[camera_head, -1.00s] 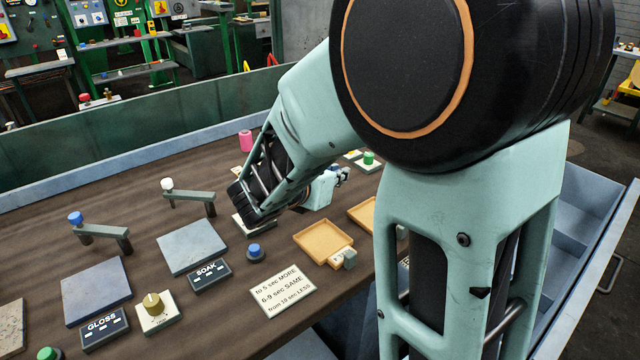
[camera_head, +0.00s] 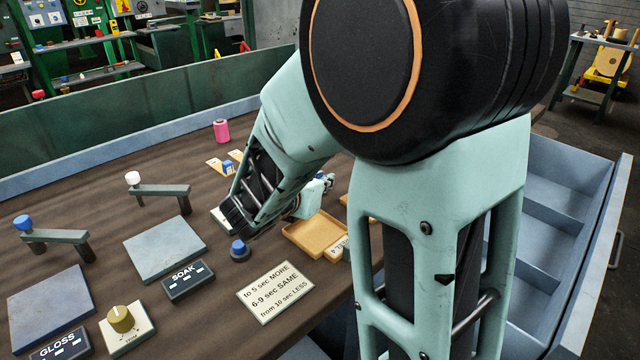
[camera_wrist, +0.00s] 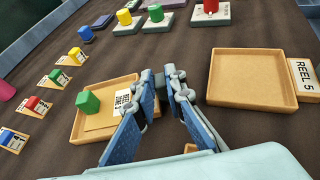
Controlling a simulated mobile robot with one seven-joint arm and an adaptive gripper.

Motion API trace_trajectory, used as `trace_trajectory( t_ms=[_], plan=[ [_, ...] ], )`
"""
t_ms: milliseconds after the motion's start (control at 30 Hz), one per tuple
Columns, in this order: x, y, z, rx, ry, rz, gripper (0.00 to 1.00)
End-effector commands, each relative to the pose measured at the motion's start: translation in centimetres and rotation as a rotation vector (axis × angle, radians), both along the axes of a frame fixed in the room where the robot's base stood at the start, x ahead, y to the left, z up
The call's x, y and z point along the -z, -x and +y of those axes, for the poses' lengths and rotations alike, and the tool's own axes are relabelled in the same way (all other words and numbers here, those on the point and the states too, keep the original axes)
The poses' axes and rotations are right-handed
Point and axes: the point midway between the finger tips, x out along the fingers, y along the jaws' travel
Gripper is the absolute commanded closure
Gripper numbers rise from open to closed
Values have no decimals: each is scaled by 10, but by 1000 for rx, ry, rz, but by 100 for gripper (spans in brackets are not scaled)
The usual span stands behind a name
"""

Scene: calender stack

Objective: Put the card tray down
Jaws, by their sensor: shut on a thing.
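The card tray (camera_wrist: 83,132), shallow and tan, is left of centre in the wrist view. It holds a green cube (camera_wrist: 88,103) and a flat card beside a white label (camera_wrist: 127,101). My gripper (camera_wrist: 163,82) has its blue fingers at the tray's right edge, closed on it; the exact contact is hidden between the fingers. I cannot tell whether the tray touches the table. In the head view my gripper (camera_head: 325,183) shows only partly behind my arm, and the held tray is not clearly visible there.
An empty tan tray (camera_wrist: 213,78) labelled REEL 5 lies right of my gripper. Small tags with coloured blocks (camera_wrist: 77,55) line the left. The brown table (camera_wrist: 185,35) has bare room between.

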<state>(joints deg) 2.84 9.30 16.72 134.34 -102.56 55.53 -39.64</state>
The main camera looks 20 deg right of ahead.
Motion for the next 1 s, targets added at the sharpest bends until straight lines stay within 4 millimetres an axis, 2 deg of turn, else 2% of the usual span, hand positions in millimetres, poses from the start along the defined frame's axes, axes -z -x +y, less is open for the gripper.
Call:
trace_trajectory(
  t_ms=[267,300,433,800,1000],
  plan=[
    [3,0,0,0,0,-1,100],
    [1,0,0,0,0,0,85],
    [1,0,0,1,0,0,72],
    [-4,0,0,1,0,0,72],
    [-19,23,25,-4,0,-3,72]
  ],
)
